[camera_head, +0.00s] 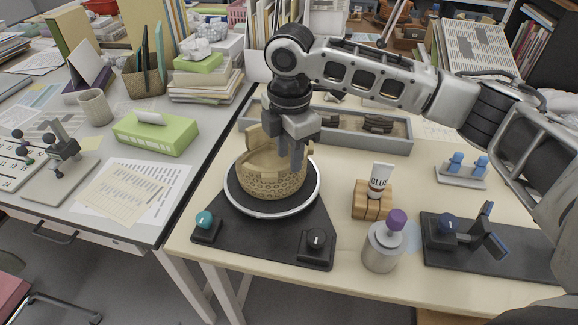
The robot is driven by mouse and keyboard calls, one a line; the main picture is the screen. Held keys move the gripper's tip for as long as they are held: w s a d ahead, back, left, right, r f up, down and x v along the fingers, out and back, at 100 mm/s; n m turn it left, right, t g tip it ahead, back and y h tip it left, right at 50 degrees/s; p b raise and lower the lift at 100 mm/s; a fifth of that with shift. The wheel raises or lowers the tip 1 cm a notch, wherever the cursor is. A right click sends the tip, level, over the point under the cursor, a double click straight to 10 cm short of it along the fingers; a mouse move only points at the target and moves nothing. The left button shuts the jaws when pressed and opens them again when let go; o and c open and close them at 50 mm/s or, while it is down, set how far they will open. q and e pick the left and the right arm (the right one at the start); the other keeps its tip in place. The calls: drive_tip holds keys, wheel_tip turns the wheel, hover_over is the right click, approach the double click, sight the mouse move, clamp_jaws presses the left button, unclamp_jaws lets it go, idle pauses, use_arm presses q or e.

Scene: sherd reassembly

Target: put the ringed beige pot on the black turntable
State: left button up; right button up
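The beige pot (270,184) has a ringed, patterned wall and an uneven, broken-looking rim. It stands upright within the pale rim of the black turntable (239,196), and I cannot tell whether its base bears fully on the disc. My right gripper (291,163) points down at the pot's rear right rim, with its fingers at or over the wall. The fingers are close together; whether they are shut on the wall is not clear. My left gripper is not in view.
A glue tube (380,178) in a wooden block, a grey canister (382,250) and a black stand (470,258) are to the right. A grey sherd tray (385,143) lies behind.

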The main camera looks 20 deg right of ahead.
wheel_tip(320, 180, up, 6)
drive_tip(key=shift+r, duration=0.2)
idle(0.4)
